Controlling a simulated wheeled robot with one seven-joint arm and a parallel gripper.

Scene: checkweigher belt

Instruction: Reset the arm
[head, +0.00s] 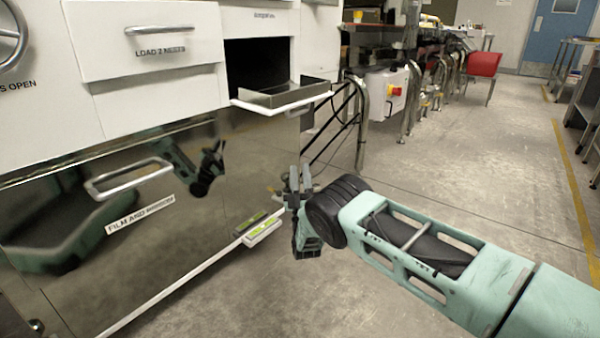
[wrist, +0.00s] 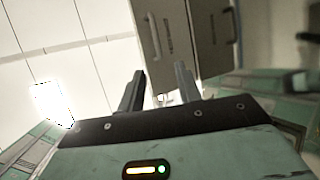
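My gripper (head: 300,181) is at the end of my green arm, in the middle of the head view. It is in front of the cabinet's lower metal front, with its fingers pointing up. In the wrist view the two dark fingers (wrist: 160,88) stand apart with nothing between them, so the gripper is open and empty. It appears clear of the cabinet, though the exact gap is hard to judge.
A white cabinet (head: 155,105) fills the left. Its labelled drawer (head: 140,38) is shut, while a shallow tray drawer (head: 283,97) sticks out above my gripper. A lower handled panel (head: 130,178) is shut. Free floor (head: 470,180) lies to the right, with a red chair (head: 485,63) farther back.

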